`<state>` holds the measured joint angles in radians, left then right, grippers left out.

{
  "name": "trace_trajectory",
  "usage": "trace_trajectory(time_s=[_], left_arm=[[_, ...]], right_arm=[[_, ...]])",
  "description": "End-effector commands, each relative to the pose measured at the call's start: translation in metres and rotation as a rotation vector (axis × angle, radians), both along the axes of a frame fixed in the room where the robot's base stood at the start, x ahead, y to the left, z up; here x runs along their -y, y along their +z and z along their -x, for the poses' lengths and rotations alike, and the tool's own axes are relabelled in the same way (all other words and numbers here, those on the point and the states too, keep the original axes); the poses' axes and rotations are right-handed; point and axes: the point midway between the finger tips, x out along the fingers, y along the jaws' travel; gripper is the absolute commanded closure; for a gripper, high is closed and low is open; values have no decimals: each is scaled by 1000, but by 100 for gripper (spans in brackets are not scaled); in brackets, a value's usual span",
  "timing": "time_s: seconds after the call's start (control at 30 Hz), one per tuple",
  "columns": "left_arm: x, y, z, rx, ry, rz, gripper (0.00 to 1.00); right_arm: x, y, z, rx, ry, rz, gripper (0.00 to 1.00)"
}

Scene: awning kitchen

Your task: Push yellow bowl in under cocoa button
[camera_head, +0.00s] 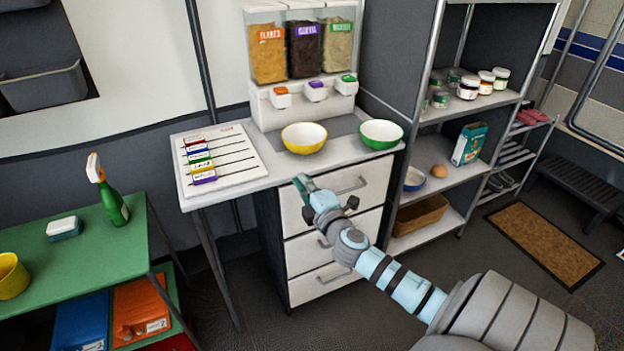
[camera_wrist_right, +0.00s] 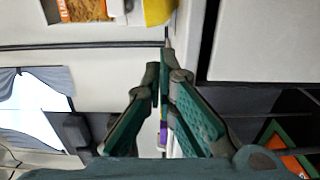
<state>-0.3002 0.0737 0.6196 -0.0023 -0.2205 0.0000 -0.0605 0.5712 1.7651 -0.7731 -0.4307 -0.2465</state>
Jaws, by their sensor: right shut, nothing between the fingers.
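The yellow bowl (camera_head: 304,138), pale inside, stands upright on the grey counter (camera_head: 238,184) in front of the dispenser. It also shows in part at the top of the right wrist view (camera_wrist_right: 158,12). The dispenser has an orange button (camera_head: 281,97), a purple button (camera_head: 316,91) under the dark filling, and a green button (camera_head: 347,85). The purple label is too blurred to read surely. My right gripper (camera_head: 302,183) is shut and empty, just in front of the counter edge and below the yellow bowl, apart from it. My left gripper is out of view.
A green bowl (camera_head: 381,134) stands right of the yellow bowl. A white board with coloured strips (camera_head: 219,161) lies on the counter's left. White drawers (camera_head: 338,229) are below, behind my right arm. A grey shelf rack (camera_head: 430,170) stands to the right.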

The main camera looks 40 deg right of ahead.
Motion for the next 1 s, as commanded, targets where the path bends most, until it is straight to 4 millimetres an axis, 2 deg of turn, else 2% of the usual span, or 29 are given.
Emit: trace_trajectory(time_s=[0.1, 0.17, 0.3, 0.37, 0.47, 0.57, 1.0], left_arm=[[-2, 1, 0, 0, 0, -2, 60], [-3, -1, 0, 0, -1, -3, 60], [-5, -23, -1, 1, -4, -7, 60], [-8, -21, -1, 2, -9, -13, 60], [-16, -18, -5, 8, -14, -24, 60], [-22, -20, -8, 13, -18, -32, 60], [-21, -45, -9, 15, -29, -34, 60]], right_arm=[[-6, 0, 24, -2, -2, 2, 100], [-9, 2, 27, 12, -3, -5, 100], [-44, 22, 3, 128, -62, -154, 100], [-48, 21, 3, 70, -95, -101, 100], [-43, 18, 2, 1, -114, -6, 100], [-40, 17, -6, -1, -113, 1, 100], [-2, 16, -89, -1, -113, -2, 100]])
